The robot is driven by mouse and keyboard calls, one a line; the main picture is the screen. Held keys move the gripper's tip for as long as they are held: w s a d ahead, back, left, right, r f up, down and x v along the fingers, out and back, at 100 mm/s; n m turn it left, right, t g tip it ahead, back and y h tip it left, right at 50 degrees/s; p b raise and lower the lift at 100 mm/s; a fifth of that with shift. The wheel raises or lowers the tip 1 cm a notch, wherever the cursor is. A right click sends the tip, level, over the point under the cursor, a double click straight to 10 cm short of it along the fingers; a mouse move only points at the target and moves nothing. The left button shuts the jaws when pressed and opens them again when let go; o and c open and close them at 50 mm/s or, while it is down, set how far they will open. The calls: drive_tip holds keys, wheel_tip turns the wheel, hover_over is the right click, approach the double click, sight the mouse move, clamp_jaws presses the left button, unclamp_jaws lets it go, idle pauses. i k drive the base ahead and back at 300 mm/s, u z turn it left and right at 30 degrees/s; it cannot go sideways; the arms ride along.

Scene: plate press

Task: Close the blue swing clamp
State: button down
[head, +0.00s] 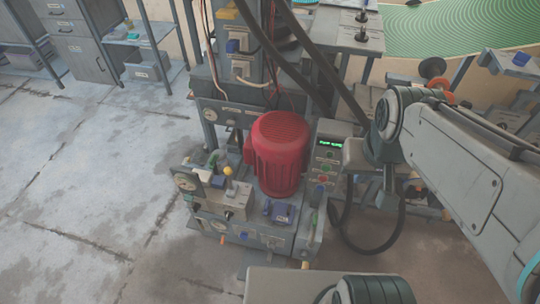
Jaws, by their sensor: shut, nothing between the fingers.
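A small blue part (233,46) sits on the press (250,65) at the upper middle, below a yellow part. A second blue part (281,212) sits low on the pump unit, in front of the red motor. Both are small in the head view, and I cannot tell which is the swing clamp or how far it is swung. My gripper (389,188) hangs pointing down at the end of my arm, right of the control box. It is shut and empty, apart from both blue parts.
The red motor (278,150) stands between my gripper and the lower left. A control box (329,155) with a green display is left of my gripper. Thick black hoses (310,65) cross in front of the press. Open concrete floor (80,190) lies left.

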sight(266, 208)
drive_tip(key=u, duration=1.1)
drive_tip(key=k, duration=0.4)
drive_tip(key=z, duration=0.3)
drive_tip(key=i, duration=0.5)
